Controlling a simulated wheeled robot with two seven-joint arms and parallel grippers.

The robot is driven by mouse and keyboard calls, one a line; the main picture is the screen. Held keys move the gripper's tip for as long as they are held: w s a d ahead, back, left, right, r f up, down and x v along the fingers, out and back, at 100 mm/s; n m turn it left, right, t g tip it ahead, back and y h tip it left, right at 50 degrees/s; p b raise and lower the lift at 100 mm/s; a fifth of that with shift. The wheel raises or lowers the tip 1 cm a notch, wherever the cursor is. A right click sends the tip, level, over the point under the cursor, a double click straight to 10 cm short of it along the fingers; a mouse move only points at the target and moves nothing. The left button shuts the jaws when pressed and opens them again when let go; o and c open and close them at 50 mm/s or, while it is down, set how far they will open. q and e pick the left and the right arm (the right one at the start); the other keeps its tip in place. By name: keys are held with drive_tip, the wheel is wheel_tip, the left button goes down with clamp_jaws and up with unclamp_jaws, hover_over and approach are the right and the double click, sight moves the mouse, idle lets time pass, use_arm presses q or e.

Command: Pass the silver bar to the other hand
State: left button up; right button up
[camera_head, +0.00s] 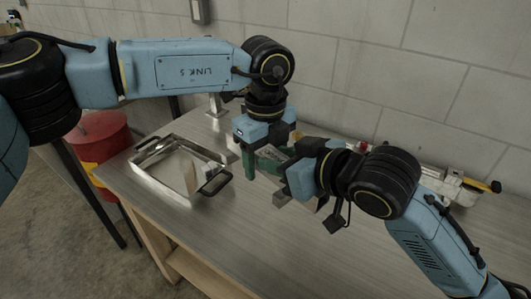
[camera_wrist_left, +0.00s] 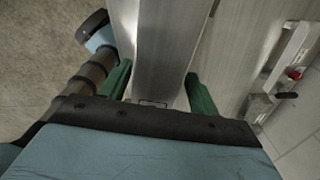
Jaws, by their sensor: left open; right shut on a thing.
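The silver bar (camera_wrist_left: 165,45) shows in the left wrist view as a long, flat-sided metal piece between the two green fingers of my left gripper (camera_wrist_left: 160,88). The fingers stand apart, one on each side of it. In the head view my left gripper (camera_head: 266,160) points down over the table, open, right beside my right gripper (camera_head: 274,176). My right gripper reaches in from the right and is shut on the bar. In the head view the bar is mostly hidden by the two grippers.
The table's front (camera_head: 245,240) is clear. A red bin (camera_head: 100,135) stands beyond its left edge. A block wall (camera_head: 350,70) closes the back.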

use_arm(q)
drive_tip(key=shift+c, duration=0.4)
drive_tip(key=c, duration=1.2)
use_arm(e)
drive_tip(key=shift+s+a, duration=0.1)
use_arm(q)
drive_tip(key=shift+r, duration=0.1)
drive_tip(key=shift+c, duration=0.2)
use_arm(e)
drive_tip(key=o, duration=1.3)
